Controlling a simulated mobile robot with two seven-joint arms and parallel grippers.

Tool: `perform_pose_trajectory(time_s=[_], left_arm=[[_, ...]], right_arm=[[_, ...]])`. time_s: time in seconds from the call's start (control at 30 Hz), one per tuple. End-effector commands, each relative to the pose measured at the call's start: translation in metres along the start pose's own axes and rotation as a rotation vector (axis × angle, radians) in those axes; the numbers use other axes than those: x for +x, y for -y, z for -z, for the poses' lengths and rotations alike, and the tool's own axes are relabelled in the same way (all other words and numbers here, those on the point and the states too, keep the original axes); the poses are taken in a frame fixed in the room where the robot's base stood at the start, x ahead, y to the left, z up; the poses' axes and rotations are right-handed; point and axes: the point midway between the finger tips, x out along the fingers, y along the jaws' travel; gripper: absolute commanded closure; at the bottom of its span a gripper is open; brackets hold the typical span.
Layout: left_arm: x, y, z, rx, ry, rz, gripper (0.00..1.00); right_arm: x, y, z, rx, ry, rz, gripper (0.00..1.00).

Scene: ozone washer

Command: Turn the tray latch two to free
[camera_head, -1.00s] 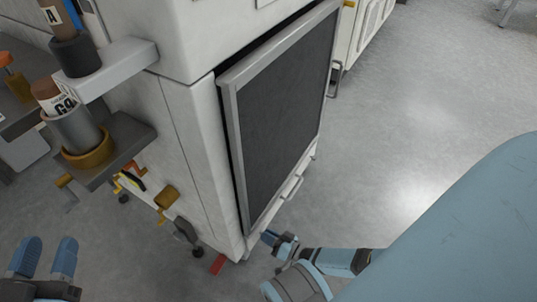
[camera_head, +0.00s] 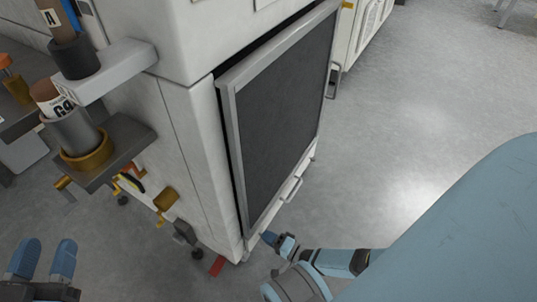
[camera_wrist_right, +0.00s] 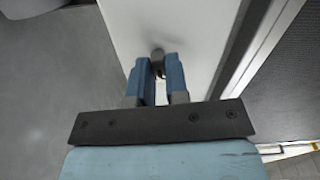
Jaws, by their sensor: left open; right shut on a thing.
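My right gripper (camera_wrist_right: 158,72) is shut on a small dark knob (camera_wrist_right: 157,54) on the white face of the cabinet in the right wrist view. The knob is mostly hidden between the blue fingers, so its turn angle cannot be told. In the head view my right gripper (camera_head: 270,238) is at the lower front corner of the white cabinet (camera_head: 190,130), below the dark framed panel. My left gripper (camera_head: 45,260) is open and empty at the lower left, apart from the cabinet. No label for latch two can be read.
The dark panel (camera_head: 285,110) stands slightly off the cabinet front, with a handle (camera_head: 291,190) below it. Holders with labelled cylinders (camera_head: 72,128) stick out at the left side, above yellow and brown levers (camera_head: 165,199). The grey floor (camera_head: 430,120) at right is clear.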

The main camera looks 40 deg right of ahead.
Motion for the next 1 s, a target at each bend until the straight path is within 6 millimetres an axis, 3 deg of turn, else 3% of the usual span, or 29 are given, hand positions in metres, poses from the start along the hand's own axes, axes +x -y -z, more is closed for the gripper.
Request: perform_pose_trajectory(time_s=[0.33,0.83,0.87,0.9,0.97,1.0], left_arm=[[-0.0012,0.0003,-0.0013,0.009,0.004,-0.004,0.57],[-0.0014,0.0004,-0.0014,0.010,0.005,-0.005,0.57],[-0.0013,0.0004,-0.0013,0.009,0.004,-0.005,0.57],[-0.0011,0.0003,-0.0010,0.008,0.004,-0.004,0.57],[-0.0009,0.0002,-0.0007,0.006,0.003,-0.003,0.57],[-0.0007,0.0002,-0.0004,0.005,0.002,-0.002,0.57]], right_arm=[[0.0000,-0.0006,-0.0014,0.124,0.003,0.000,1.00],[0.0001,-0.0006,-0.0017,0.143,0.002,0.000,1.00],[0.0001,-0.0005,-0.0017,0.143,0.002,0.000,0.83],[0.0001,-0.0005,-0.0017,0.143,0.002,0.000,0.74],[0.0001,-0.0005,-0.0015,0.143,0.002,0.000,0.60],[0.0001,-0.0005,-0.0014,0.142,0.002,0.000,0.60]])
